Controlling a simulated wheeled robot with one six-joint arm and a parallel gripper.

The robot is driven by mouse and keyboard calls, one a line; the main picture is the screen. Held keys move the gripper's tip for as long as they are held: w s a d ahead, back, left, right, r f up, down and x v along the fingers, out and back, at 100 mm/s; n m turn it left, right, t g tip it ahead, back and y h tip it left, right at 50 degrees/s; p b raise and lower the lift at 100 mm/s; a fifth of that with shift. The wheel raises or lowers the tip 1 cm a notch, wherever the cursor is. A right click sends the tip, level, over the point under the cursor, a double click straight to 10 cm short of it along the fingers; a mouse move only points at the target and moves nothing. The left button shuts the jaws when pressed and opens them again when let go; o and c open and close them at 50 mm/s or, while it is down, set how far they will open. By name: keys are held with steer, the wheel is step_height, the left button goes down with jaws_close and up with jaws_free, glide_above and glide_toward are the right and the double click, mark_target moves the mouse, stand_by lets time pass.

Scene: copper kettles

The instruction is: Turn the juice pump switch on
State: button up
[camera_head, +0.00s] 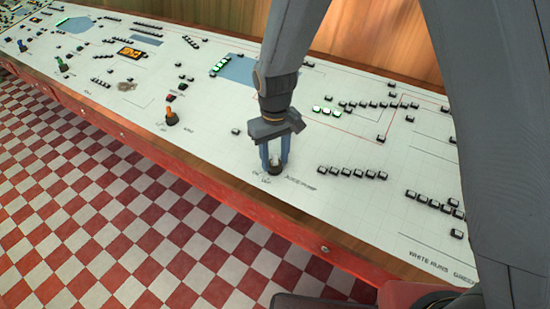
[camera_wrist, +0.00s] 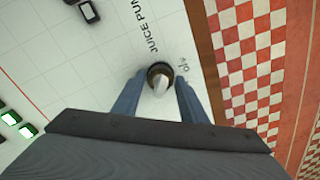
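The juice pump switch (camera_head: 274,168) is a small knob with a dark round base and a pale lever, set on the white control panel (camera_head: 225,160) near its front edge. In the wrist view the switch (camera_wrist: 160,78) has its lettering "JUICE PUM…" beside it. My gripper (camera_head: 275,160) points down over the switch. In the wrist view its two blue fingers (camera_wrist: 157,98) stand on either side of the knob, apart from each other. A contact between fingers and lever cannot be made out. Which way the switch is set is hard to tell.
An orange-tipped switch (camera_head: 171,116) stands to the left on the panel. Rows of black buttons (camera_head: 352,172) lie to the right, and lit green buttons (camera_head: 322,110) lie behind. The panel's wooden front edge (camera_head: 290,220) runs close by, above a red-and-white checkered floor (camera_head: 110,220).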

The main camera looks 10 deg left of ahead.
steer(key=shift+r+b, duration=0.95)
steer(key=shift+r, duration=2.95)
steer(key=s+d+r+m, duration=0.1)
steer(key=s+d+m, duration=0.2)
steer(key=d, duration=1.1)
steer(key=s+d+r+m+t, duration=0.1)
steer(key=s+d+m, duration=0.3)
steer(key=d, duration=1)
steer(key=s, duration=0.2)
steer(key=shift+s+r+m, duration=0.15)
steer(key=shift+s+m, duration=0.15)
steer(key=shift+s, duration=0.05)
